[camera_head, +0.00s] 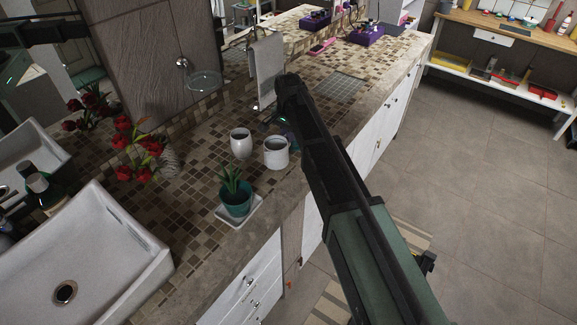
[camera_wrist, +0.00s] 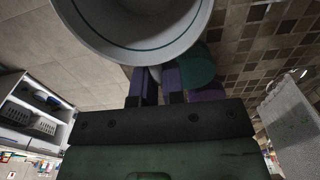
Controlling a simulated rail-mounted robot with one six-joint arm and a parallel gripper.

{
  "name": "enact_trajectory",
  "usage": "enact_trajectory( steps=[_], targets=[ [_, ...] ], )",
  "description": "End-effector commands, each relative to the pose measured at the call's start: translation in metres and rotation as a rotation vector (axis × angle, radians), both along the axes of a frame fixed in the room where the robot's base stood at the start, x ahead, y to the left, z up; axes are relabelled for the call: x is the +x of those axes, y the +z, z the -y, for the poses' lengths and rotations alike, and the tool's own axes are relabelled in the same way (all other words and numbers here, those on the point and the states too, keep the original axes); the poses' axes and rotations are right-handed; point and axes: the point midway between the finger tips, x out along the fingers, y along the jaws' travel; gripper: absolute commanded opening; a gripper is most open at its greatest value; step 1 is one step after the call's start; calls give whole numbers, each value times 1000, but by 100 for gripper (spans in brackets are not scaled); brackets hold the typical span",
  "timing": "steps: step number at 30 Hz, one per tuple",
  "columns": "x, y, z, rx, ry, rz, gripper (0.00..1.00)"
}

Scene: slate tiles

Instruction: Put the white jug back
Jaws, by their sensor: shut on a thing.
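The white jug (camera_head: 276,152) is upright over the tiled counter, right of a white cup (camera_head: 240,143). I cannot tell whether its base touches the tiles. In the wrist view the jug (camera_wrist: 135,45) fills the top edge, with a teal line near its rim. My gripper (camera_head: 284,134) is on the jug's far side in the head view, partly hidden by the arm and the jug. In the wrist view my gripper (camera_wrist: 156,82) is shut on a pale part at the jug's side, apparently its handle.
A potted plant (camera_head: 236,193) on a white saucer stands in front of the jug. Red flowers (camera_head: 138,145) and a sink (camera_head: 100,250) are to the left. A towel (camera_head: 266,70) hangs behind. A grey mat (camera_head: 341,88) and a purple box (camera_head: 363,36) lie farther back.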

Motion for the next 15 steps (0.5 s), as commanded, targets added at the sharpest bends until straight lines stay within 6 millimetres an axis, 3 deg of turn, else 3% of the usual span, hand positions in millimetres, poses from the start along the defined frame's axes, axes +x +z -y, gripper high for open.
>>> enact_trajectory(
  steps=[1,6,12,15],
  targets=[
    [0,-20,0,0,0,0,0],
    [0,-19,0,0,0,0,0],
    [0,-59,0,0,0,0,0],
    [0,-63,0,0,0,0,0]
  ],
)
